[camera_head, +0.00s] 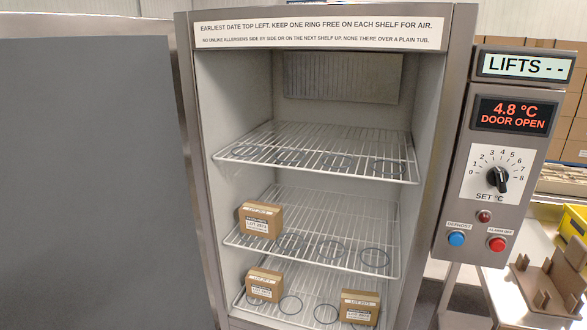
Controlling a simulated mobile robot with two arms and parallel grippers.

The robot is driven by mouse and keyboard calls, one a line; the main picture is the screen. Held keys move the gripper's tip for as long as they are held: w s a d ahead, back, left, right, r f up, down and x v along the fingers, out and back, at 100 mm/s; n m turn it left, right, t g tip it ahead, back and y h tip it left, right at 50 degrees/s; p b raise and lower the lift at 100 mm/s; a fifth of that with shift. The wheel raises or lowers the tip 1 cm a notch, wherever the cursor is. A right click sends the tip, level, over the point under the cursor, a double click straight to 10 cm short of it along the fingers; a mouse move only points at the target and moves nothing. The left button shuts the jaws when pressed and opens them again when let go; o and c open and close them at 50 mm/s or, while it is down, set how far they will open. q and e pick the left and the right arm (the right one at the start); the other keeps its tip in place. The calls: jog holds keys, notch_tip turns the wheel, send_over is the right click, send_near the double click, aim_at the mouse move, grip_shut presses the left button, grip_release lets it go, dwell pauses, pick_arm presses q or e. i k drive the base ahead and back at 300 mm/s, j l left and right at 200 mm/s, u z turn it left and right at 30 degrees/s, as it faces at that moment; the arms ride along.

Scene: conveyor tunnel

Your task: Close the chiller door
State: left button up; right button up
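The chiller (184,120) stands upright in front of me, with its inside exposed. Its door (85,180) is swung open to the left and fills the left side of the head view as a broad grey panel. The display (512,115) on the right panel reads 4.8 °C and DOOR OPEN. One box (260,219) sits at the left of the middle wire shelf. Two boxes, one at the left (264,285) and one at the right (359,307), sit on the lower shelf. The top shelf (320,150) holds no box. Neither gripper is in view.
The control panel (470,225) juts out at the chiller's right, with a dial (498,177), a blue button (456,239) and a red button (497,244). At the far right are a brown wooden rack (550,285), a yellow bin (574,222) and stacked cartons.

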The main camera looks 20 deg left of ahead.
aim_at(101, 227)
jog(key=k+j, duration=0.15)
jog(key=j, duration=0.25)
jog(key=k+j+z, duration=0.15)
jog(key=j, duration=0.3)
jog(key=k+j, duration=0.1)
jog(key=j, duration=0.3)
jog(key=k+j+z, duration=0.15)
jog(key=j, duration=0.2)
jog(key=k+j, duration=0.2)
jog(key=j, duration=0.2)
jog(key=k+j+z, duration=0.15)
jog(key=j, duration=0.75)
jog(key=i+j, duration=0.15)
jog(key=j, duration=0.4)
jog(key=z, duration=0.05)
